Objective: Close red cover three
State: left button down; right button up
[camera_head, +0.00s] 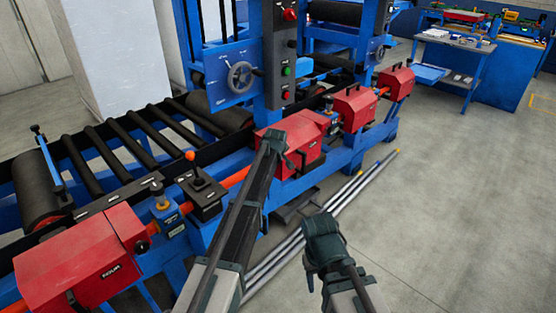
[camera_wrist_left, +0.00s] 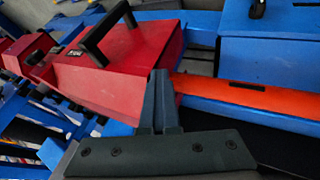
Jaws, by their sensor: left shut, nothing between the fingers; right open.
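Several red covers stand in a row on the blue machine frame. The large one (camera_head: 80,262) is at the front left, another (camera_head: 290,130) in the middle, and smaller ones (camera_head: 354,107) (camera_head: 397,82) farther back. Their labels are too small to read surely, so I cannot tell which is three. My left gripper (camera_head: 275,140) is shut and empty, in front of the middle cover. In the left wrist view a red cover (camera_wrist_left: 125,65) with a black handle (camera_wrist_left: 105,32) is just beyond the shut fingers (camera_wrist_left: 161,100); contact is unclear. My right gripper (camera_head: 322,232) is open and empty above the floor.
An orange shaft (camera_head: 237,177) runs between the covers; it also shows in the left wrist view (camera_wrist_left: 235,91). A blue post with a handwheel (camera_head: 241,76) rises behind. Black rollers (camera_head: 105,148) lie at left. Metal rods (camera_head: 345,190) lie on the floor. Open floor is at right.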

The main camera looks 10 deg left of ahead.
pick_arm(q)
jog(key=shift+w+d+r, duration=0.1)
jog(key=shift+w+d, duration=0.1)
jog(key=shift+w, duration=0.05)
jog(key=s+a+r+p, duration=0.2)
jog(key=s+r+p, duration=0.5)
jog(key=s+p, duration=0.1)
jog(key=shift+s+a+r, duration=0.4)
jog(key=shift+s, duration=0.45)
jog(key=s+d+f+m+g, duration=0.1)
jog(key=s+m, duration=0.3)
jog(key=s, duration=0.9)
jog(key=s+d+f+m+g, duration=0.2)
jog(key=s+d+m+g, duration=0.1)
jog(key=s, duration=1)
jog(key=s+d+f+m+g+y, duration=0.1)
jog(key=s+d+m+g, duration=0.2)
jog(key=s, duration=1)
jog(key=m, duration=0.3)
jog(key=shift+f+g, duration=0.15)
jog(key=shift+g, duration=0.15)
